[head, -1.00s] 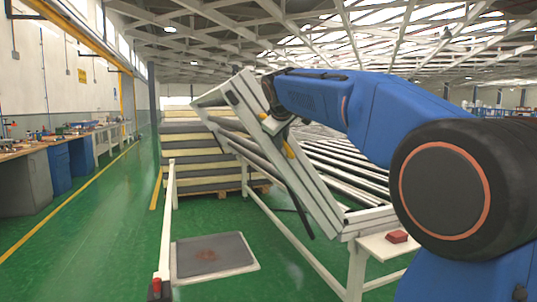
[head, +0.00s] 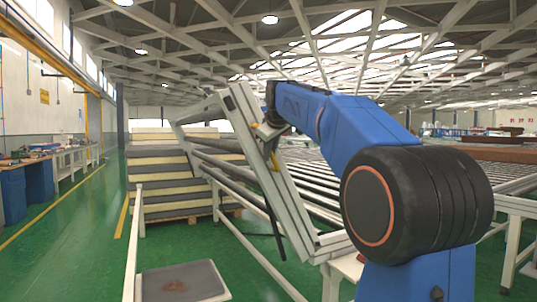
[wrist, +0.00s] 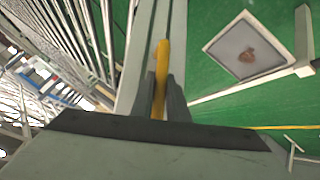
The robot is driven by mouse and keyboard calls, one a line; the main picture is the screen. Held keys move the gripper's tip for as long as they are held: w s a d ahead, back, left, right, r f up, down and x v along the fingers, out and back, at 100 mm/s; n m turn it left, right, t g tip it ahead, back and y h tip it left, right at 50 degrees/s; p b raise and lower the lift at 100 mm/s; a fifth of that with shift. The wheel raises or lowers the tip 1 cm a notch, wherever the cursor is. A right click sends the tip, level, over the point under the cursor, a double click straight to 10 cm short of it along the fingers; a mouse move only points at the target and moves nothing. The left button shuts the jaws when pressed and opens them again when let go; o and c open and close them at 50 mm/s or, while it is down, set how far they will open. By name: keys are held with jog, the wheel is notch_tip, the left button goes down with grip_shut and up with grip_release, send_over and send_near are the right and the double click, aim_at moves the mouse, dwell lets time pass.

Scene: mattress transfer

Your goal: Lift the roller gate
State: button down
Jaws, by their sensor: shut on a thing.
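The roller gate (head: 281,195) is a pale metal frame hinged at its lower end beside the roller conveyor. It stands tilted up steeply, its upper end leaning left. A yellow handle (wrist: 161,62) is fixed on its beam. My gripper (wrist: 161,84) is shut on this handle, with one dark finger on each side of it in the wrist view. In the head view my blue arm reaches to the gate's upper part, and my gripper (head: 268,131) is small and partly hidden there.
Stacked mattresses (head: 165,187) stand behind the gate at left. The roller conveyor (head: 325,180) extends right. The green aisle (head: 75,235) at left is clear.

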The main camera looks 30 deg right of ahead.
jog(key=shift+f, duration=0.15)
jog(key=c, duration=1.7)
grip_release()
jog(key=shift+c, duration=0.2)
jog(key=v, duration=1.7)
jog(key=shift+r, duration=0.2)
jog(key=shift+s, duration=0.1)
jog(key=s+a+f+m+g+y, duration=0.1)
jog(key=s+a+f, duration=0.3)
jog(key=s+f, duration=0.6)
jog(key=s+a+f+m+g+y, duration=0.1)
jog(key=s+a+f, duration=0.4)
jog(key=f, duration=2)
jog(key=s+a+f+m+g, duration=0.2)
jog(key=s+a+f, duration=0.3)
jog(key=s+f, duration=1.1)
notch_tip(320, 180, down, 2)
jog(key=shift+s+f+y, duration=0.1)
jog(key=shift+s+y, duration=0.2)
jog(key=shift+y, duration=0.1)
